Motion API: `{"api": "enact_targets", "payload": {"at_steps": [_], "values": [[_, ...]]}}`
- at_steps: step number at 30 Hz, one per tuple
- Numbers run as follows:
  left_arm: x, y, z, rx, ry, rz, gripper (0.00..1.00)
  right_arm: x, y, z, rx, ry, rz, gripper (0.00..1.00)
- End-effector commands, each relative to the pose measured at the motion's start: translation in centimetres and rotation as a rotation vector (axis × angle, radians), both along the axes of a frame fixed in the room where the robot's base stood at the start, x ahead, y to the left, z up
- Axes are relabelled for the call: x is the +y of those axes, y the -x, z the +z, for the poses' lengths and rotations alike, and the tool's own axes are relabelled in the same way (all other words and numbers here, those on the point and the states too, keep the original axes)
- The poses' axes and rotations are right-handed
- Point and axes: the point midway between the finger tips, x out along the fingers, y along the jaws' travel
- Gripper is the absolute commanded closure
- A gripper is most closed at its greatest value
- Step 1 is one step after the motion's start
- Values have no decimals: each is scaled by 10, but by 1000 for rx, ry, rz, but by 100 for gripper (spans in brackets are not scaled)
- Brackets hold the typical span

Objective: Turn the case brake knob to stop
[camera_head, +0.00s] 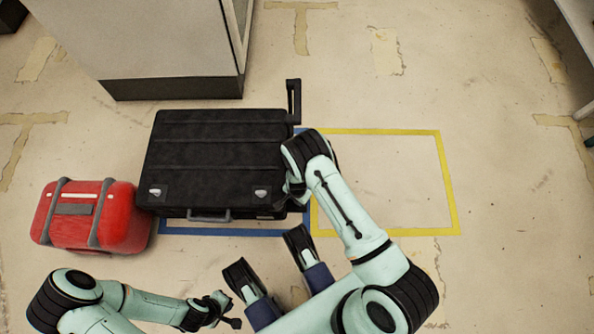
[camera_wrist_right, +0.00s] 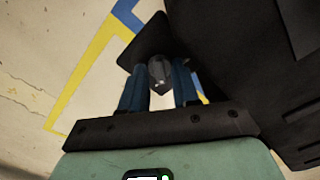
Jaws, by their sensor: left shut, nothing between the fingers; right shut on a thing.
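A large black case (camera_head: 215,160) lies on the floor, its handle (camera_head: 210,214) toward me. My right arm reaches over its right edge; the arm mostly hides the right gripper and the knob in the head view. In the right wrist view, my right gripper (camera_wrist_right: 159,88) has its blue fingers shut on a small grey knob (camera_wrist_right: 159,70), one finger on each side. A dark plate (camera_wrist_right: 146,40) shows just behind the knob. I cannot read the knob's setting. My left gripper (camera_head: 226,309) is shut and empty, in front of the case and apart from it.
A red case (camera_head: 90,215) with grey straps sits against the black case's left side. A yellow floor outline (camera_head: 446,185) encloses empty floor at right; a blue one (camera_head: 225,232) runs around the black case. A grey cabinet (camera_head: 160,45) stands behind.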

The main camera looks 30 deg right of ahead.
Motion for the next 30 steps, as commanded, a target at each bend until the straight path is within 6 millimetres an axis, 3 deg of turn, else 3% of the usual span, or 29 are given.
{"api": "enact_targets", "payload": {"at_steps": [12, 28, 29, 30], "values": [[0, 4, -2, 14, 2, 2, 100, 0, 0, 0, 0, 0, -171, 100], [0, 5, -2, 15, 2, 1, 100, 0, 0, 0, 0, 0, -190, 100], [0, 5, -2, 14, 2, 2, 100, 0, 0, 0, 0, 0, -190, 60], [0, 4, -2, 14, 2, 2, 100, 0, 0, 0, 0, 0, -189, 47]]}}
